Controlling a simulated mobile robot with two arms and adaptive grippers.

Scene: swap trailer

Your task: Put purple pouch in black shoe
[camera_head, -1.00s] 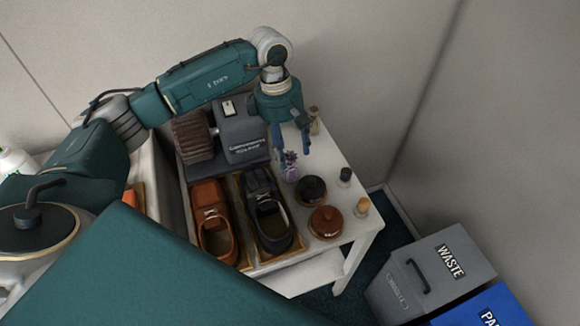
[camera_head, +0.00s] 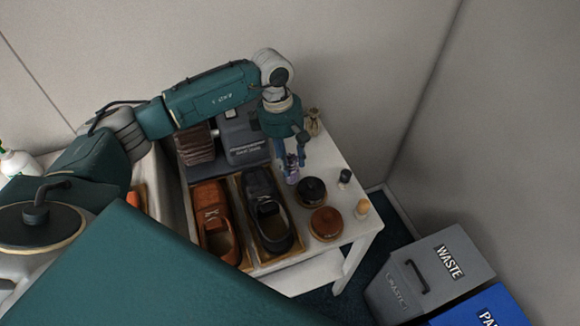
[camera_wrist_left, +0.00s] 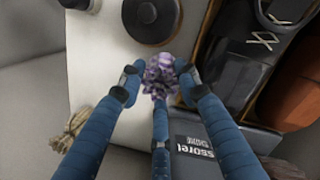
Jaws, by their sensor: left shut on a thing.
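The small purple pouch (camera_head: 292,176) stands on the white table, just right of the shoes. My left gripper (camera_head: 289,166) is lowered over it, with its blue fingers shut on the pouch. In the left wrist view the pouch (camera_wrist_left: 160,75) sits between the fingertips of the gripper (camera_wrist_left: 158,78). The black shoe (camera_head: 268,208) lies in a wooden tray, to the left of and nearer than the pouch; its opening faces up. Its edge also shows in the left wrist view (camera_wrist_left: 240,52). My right gripper is not in view.
A brown shoe (camera_head: 213,215) lies left of the black one. A dark round tin (camera_head: 311,189) and a brown round tin (camera_head: 326,222) are right of the black shoe. A grey machine (camera_head: 243,140) stands behind, and a beige pouch (camera_head: 313,122) at the back. Small bottles (camera_head: 345,177) stand at right.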

